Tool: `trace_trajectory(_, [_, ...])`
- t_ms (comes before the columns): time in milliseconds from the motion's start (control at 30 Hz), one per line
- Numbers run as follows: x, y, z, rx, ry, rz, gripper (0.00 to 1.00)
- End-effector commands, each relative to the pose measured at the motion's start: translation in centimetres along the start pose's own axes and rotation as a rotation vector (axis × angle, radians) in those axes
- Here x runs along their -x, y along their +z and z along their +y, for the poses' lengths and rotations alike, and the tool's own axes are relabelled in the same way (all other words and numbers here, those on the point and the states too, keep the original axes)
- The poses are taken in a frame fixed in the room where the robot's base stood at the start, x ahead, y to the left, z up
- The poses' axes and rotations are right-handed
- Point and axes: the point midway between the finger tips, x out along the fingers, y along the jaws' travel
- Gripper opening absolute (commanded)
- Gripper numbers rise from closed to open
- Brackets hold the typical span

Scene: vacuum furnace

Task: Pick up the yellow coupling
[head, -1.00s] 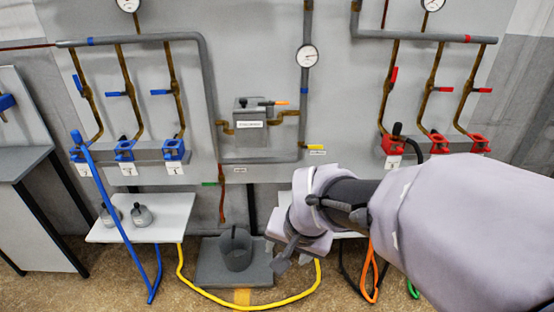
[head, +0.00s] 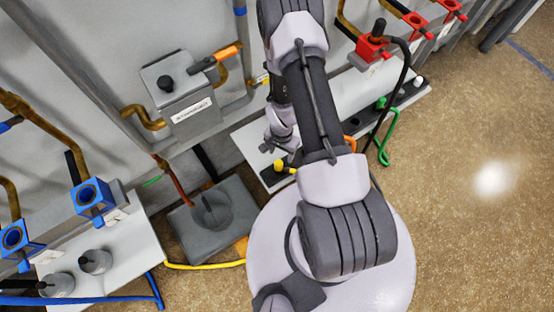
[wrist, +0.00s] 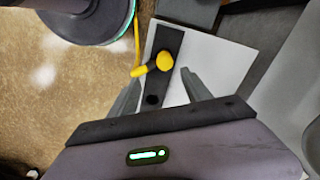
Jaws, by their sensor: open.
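The yellow coupling (wrist: 164,62) lies on a dark strip (wrist: 153,87) on a white shelf in the wrist view. A yellow hose runs upward beside it. In the head view the yellow coupling (head: 281,165) shows small at the near left end of the shelf, beside my arm. My gripper (wrist: 160,78) is open and empty. Its two fingers point toward the coupling, one on each side of it in the picture. Whether they are at its height I cannot tell. In the head view my gripper (head: 275,142) is partly hidden by my wrist.
The white shelf (head: 243,133) also holds a green coupling (head: 381,103) and a white one (head: 418,82). An orange hose and a black hose hang close to my arm. The floor at right is clear.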

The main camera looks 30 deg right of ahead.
Motion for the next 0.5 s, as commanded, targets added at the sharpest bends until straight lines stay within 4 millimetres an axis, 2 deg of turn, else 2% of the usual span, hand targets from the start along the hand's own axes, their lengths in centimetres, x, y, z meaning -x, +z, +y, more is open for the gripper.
trace_trajectory(33, [-2.1,0.1,0.0,0.001,0.001,-0.001,0.57])
trace_trajectory(100, [-3.8,0.0,0.0,0.001,0.001,-0.001,0.57])
trace_trajectory(200, [-5.2,0.0,-0.1,0.002,0.000,0.000,0.57])
trace_trajectory(367, [-6.5,0.0,-0.2,0.003,0.000,0.000,0.57])
trace_trajectory(500, [-9.3,0.2,-0.9,0.004,0.000,0.000,0.57])
